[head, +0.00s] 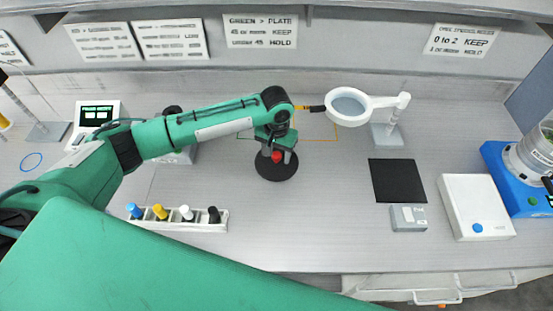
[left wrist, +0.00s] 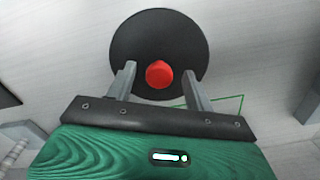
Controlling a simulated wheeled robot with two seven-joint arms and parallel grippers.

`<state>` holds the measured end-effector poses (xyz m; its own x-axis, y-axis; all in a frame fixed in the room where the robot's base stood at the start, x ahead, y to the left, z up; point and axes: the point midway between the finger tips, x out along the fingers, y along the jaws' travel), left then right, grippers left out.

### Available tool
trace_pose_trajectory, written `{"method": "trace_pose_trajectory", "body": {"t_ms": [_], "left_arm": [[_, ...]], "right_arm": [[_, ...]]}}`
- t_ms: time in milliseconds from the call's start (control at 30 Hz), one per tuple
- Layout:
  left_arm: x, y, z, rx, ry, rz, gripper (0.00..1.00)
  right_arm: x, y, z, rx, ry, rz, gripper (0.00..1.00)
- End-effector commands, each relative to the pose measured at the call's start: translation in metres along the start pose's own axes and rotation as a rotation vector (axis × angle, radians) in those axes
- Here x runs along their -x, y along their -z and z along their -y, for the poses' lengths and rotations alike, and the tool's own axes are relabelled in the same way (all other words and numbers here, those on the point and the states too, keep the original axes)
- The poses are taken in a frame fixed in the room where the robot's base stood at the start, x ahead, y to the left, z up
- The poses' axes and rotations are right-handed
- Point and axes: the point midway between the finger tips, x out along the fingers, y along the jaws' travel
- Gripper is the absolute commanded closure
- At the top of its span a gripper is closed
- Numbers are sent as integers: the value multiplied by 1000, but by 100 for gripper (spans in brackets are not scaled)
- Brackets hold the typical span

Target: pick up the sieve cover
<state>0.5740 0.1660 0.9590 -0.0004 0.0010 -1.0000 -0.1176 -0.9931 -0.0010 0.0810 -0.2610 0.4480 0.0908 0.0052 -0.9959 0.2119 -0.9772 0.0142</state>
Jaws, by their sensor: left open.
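The sieve cover (head: 275,176), a flat black disc with a red knob, lies on the bench in the head view. The cover (left wrist: 160,30) and its red knob (left wrist: 159,75) also show in the left wrist view. My left gripper (head: 277,156) points down over the cover and is open. In the left wrist view the fingers of this gripper (left wrist: 158,70) stand apart, one on each side of the knob, with gaps between. In the head view it hides the far part of the cover. My right gripper is not in view.
A rack (head: 190,226) of coloured bottles stands front left of the cover. A white ring-shaped magnifier (head: 371,103) stands behind right. A black mat (head: 398,181), a grey box (head: 408,218), a white device (head: 476,207) and a blue machine (head: 513,183) are on the right. The bench before the cover is clear.

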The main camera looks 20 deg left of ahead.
Motion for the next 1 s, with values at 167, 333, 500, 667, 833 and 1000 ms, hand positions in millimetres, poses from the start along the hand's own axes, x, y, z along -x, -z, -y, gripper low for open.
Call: {"method": "trace_pose_trajectory", "body": {"t_ms": [167,333,500,667,833,1000], "left_arm": [[-1,0,0,0,0,0,47],[-1,0,0,0,-1,-1,72],[0,0,0,0,-1,-1,96],[0,0,0,0,-1,-1,96],[4,1,-1,-1,-2,-2,96],[22,1,-1,-1,-3,-4,96]], "right_arm": [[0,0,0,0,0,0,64],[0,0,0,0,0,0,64],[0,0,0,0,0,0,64],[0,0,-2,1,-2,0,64],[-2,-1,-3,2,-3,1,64],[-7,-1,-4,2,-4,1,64]]}}
